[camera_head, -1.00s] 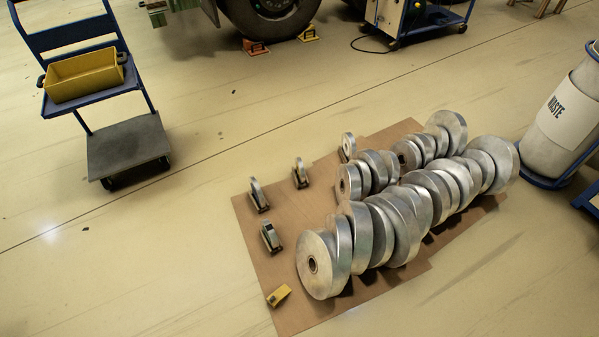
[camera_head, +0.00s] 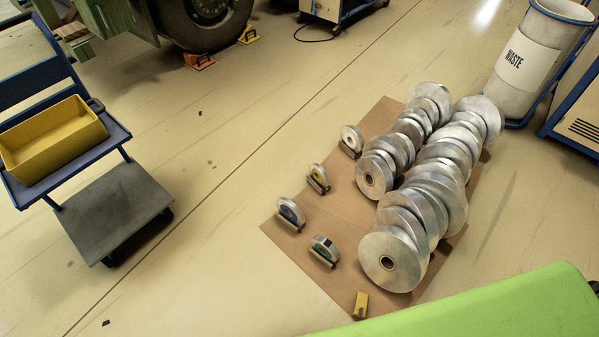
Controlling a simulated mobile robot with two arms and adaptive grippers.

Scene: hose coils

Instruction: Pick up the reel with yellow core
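The reel with yellow core (camera_head: 318,177) is a small, narrow silver reel with yellow at its middle. It stands upright in a small dark holder on the brown cardboard sheet (camera_head: 346,188), left of the large silver coils. A reel with a blue core (camera_head: 290,213) stands nearer to its left, and a reel with a green core (camera_head: 323,250) stands nearest. A pale-cored reel (camera_head: 352,140) stands farther back. Neither of my grippers is in view.
Several large silver coils (camera_head: 391,258) crowd the cardboard's right side. A yellow block (camera_head: 361,305) lies at its near corner. A blue cart (camera_head: 115,210) with a yellow bin (camera_head: 50,140) stands left. A waste bin (camera_head: 527,62) stands back right. The floor between cart and cardboard is clear.

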